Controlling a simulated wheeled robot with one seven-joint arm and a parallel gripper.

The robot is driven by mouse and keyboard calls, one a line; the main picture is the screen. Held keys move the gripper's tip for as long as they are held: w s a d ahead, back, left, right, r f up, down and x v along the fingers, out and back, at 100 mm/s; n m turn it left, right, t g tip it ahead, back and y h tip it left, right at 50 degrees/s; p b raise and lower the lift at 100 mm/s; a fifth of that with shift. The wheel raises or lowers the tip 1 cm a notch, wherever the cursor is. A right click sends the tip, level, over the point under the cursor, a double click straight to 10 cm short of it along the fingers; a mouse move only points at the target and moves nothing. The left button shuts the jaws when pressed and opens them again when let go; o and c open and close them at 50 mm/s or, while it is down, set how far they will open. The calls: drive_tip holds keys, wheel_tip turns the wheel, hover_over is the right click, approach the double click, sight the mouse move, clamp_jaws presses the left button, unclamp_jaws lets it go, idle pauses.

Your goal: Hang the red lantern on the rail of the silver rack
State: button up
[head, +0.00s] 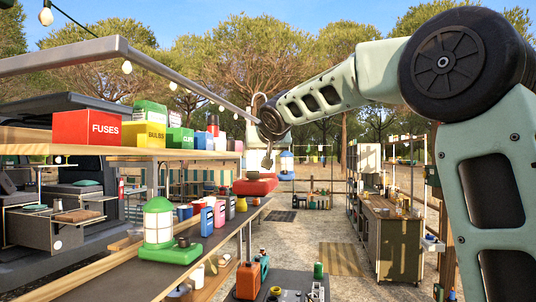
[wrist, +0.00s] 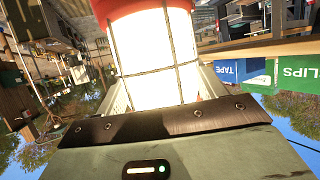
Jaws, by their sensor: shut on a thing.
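The red lantern (head: 255,186) is held upright in the middle of the head view, with a red base, a pale body and a thin loop handle on top. My gripper (head: 267,154) is shut on its body; the arm partly hides the lantern's upper part. In the wrist view the lantern's lit, caged glass (wrist: 158,55) fills the space between the jaws (wrist: 160,92), its red base at the top edge. The silver rack's rail (head: 190,84) runs from the upper left away towards the lantern's top. I cannot tell whether handle and rail touch.
A green lantern (head: 158,222) stands on the near bench, with several coloured bottles and cans behind it. A shelf (head: 150,153) at left carries FUSES (head: 87,127) and other boxes. A blue lantern (head: 286,162) shows beyond my gripper. A wooden cabinet (head: 398,240) stands right; open ground lies between.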

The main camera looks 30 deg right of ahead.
sight(249, 161)
drive_tip(key=shift+w+a+r, duration=0.15)
drive_tip(key=shift+w+a, duration=1.35)
wheel_tip(249, 161, down, 4)
drive_tip(key=b, duration=0.4)
drive_tip(key=shift+f+b, duration=0.2)
drive_tip(key=shift+b, duration=0.2)
